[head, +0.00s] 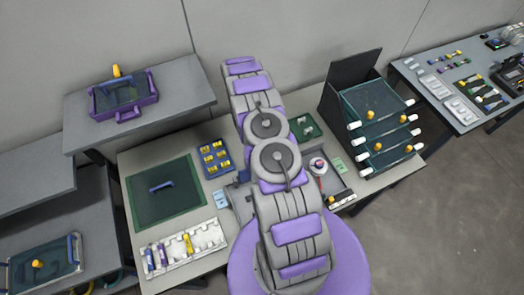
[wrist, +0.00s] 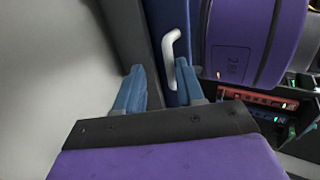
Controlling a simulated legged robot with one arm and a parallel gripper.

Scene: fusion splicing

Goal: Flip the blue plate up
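In the wrist view, the blue plate (wrist: 171,18) is a narrow dark blue strip, seen nearly edge-on. A white curved handle (wrist: 170,45) stands out from it. My gripper (wrist: 161,82) has two blue fingers set apart, with a clear gap between them. The handle is just ahead of the gap, nearer the right finger. I cannot tell whether either finger touches the plate or handle. In the head view, my arm covers the middle of the table, and I cannot make out the gripper or the plate there.
A purple housing (wrist: 250,40) is close on the right in the wrist view, with a red lit part (wrist: 262,98) below it. In the head view, a green mat (head: 150,210), a yellow-and-blue tray (head: 214,158) and a tiered rack (head: 378,120) flank my arm.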

